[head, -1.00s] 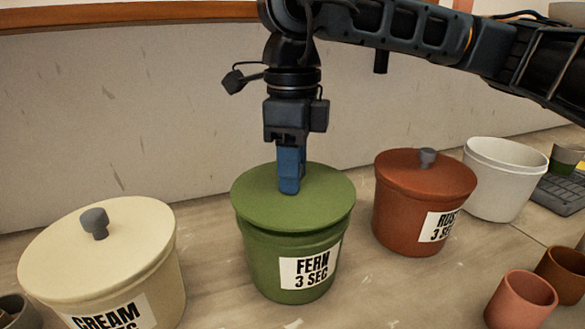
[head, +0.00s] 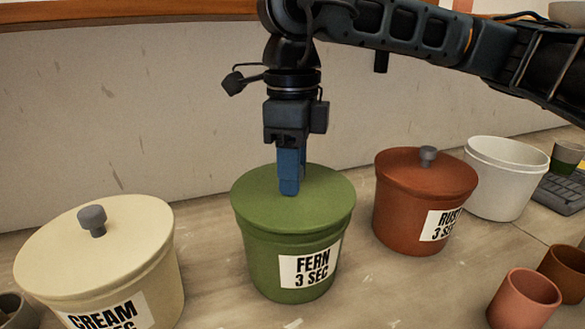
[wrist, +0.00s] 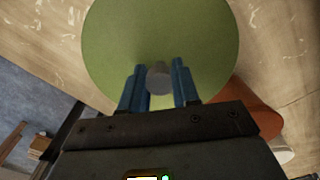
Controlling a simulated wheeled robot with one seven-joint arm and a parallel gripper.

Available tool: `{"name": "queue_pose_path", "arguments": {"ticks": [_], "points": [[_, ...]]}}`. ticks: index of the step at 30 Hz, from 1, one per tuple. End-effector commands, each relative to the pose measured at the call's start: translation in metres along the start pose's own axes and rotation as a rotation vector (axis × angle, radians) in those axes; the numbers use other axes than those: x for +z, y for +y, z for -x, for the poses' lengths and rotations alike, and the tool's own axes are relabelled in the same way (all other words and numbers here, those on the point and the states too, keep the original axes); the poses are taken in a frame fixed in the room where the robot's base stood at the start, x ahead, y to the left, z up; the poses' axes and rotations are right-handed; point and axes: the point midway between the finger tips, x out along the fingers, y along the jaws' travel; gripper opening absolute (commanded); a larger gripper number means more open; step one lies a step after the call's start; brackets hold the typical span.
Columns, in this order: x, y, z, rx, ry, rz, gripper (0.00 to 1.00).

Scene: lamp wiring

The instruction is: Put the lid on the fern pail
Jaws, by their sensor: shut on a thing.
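The fern pail (head: 290,270) is green with a "FERN 3 SEC" label and stands upright in the middle of the head view. The round green lid (head: 250,205) lies level over its mouth and looks seated on the rim, without a clear gap. My gripper (head: 289,188) points straight down at the lid's centre. In the wrist view, its blue fingers are on either side of the grey knob (wrist: 159,78), and it is shut on that knob. The lid (wrist: 160,30) fills the upper middle there and hides the pail. The fingers hide the knob in the head view.
A lidded cream pail (head: 100,255) stands at left and a lidded rust pail (head: 410,205) at right, close to the fern pail. A white pail (head: 505,180) is behind the rust one. Small terracotta pots (head: 523,300) stand at front right. A wall (head: 130,110) rises behind.

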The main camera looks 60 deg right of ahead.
Motion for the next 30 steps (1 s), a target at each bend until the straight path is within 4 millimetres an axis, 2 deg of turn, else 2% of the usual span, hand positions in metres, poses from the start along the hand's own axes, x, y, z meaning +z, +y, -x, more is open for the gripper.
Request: {"name": "queue_pose_path", "arguments": {"ticks": [18,19,27,30], "points": [[0.0001,-0.0001,-0.0097,0.0,0.0,0.0,0.0],[0.0001,-0.0001,-0.0089,0.0,0.0,0.0,0.32],[0.0001,0.0,-0.0086,0.0,0.0,0.0,0.58],[0.0,0.0,-0.0087,0.0,0.0,0.0,0.6]]}}
